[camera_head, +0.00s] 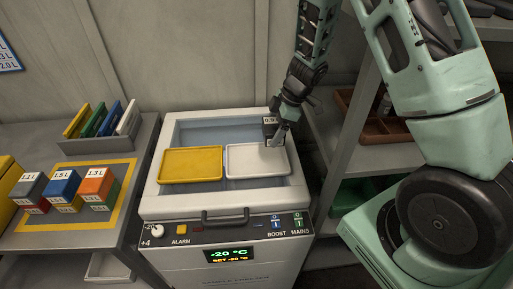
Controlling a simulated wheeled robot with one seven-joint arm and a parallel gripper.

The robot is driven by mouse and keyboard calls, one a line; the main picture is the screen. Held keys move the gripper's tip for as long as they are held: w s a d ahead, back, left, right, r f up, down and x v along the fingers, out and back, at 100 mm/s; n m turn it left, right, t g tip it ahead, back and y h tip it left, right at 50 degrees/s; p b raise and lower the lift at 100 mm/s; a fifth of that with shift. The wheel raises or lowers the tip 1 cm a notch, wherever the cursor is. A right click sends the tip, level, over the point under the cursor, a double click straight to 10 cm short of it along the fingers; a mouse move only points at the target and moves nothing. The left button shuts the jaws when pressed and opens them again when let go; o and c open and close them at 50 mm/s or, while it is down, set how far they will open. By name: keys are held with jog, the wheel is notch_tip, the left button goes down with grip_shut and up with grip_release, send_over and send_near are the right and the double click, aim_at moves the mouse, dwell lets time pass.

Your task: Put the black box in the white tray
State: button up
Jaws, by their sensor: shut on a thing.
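The white tray (250,164) lies in the right half of the open top of a white freezer cabinet. A small black box (269,124) with a white label shows at the tray's back right corner. My gripper (277,136) is shut on the black box and holds it over that part of the tray. The fingers partly hide the box. I cannot tell whether the box touches the tray floor.
A yellow tray (191,165) lies left of the white tray. The freezer's black handle (225,217) is at its front. Several labelled boxes stand on a yellow-edged mat (120,205) at left. A grey rack (122,137) holds coloured plates. Shelves (352,140) stand close at right.

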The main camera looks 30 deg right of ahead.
notch_tip(320, 180, down, 5)
jog(key=shift+w+d+f, duration=0.1)
jog(key=shift+w+f, duration=0.05)
jog(key=shift+f+b, duration=0.35)
jog(key=shift+f, duration=1.95)
